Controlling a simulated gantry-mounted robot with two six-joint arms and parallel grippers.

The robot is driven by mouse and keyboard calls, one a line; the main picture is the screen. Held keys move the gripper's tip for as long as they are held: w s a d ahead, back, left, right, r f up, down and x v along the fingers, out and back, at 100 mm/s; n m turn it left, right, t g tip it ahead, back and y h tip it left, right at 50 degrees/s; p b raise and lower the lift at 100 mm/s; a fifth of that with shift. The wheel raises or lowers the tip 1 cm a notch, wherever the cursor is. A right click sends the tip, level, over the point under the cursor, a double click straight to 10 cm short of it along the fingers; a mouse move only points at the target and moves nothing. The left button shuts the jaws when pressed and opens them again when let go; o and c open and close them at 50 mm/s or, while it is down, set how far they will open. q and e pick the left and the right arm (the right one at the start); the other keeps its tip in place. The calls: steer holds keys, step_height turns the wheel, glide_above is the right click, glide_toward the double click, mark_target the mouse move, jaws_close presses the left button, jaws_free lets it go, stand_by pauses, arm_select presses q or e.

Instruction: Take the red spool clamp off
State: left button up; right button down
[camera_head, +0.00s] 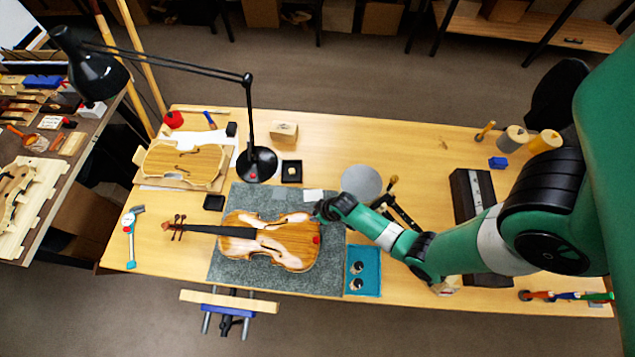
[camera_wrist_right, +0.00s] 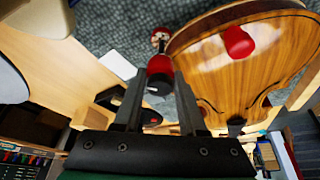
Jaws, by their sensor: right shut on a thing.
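The violin (camera_head: 275,240) lies on the grey mat (camera_head: 225,270), its neck pointing left. My right gripper (camera_head: 325,210) is at the upper edge of its wide right end. In the right wrist view the gripper (camera_wrist_right: 158,80) is shut on a red spool clamp (camera_wrist_right: 160,66) with a dark end, close beside the violin's edge. I cannot tell whether the clamp still touches the violin (camera_wrist_right: 280,60). A second red round piece (camera_wrist_right: 238,42) sits on the violin; it also shows in the head view (camera_head: 316,239). My left gripper is not in view.
A blue tray (camera_head: 374,286) with small dark round items lies right of the mat. A grey disc (camera_head: 361,181) lies behind the gripper. A black lamp (camera_head: 258,163) stands at the back left. A wooden violin body (camera_head: 180,160) lies in a frame at the left.

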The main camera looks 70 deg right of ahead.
steer(key=shift+s+d, duration=0.1)
steer(key=shift+d, duration=0.1)
stand_by(0.3)
steer(key=shift+s+d, duration=0.1)
steer(key=shift+d, duration=0.1)
steer(key=shift+s+d, duration=0.1)
steer(key=shift+d, duration=0.1)
stand_by(0.4)
steer(key=shift+s+d, duration=0.3)
steer(key=shift+d, duration=0.2)
steer(key=shift+s+d, duration=0.25)
steer(key=shift+d, duration=0.2)
step_height(320, 180, up, 7)
steer(key=p, duration=0.7)
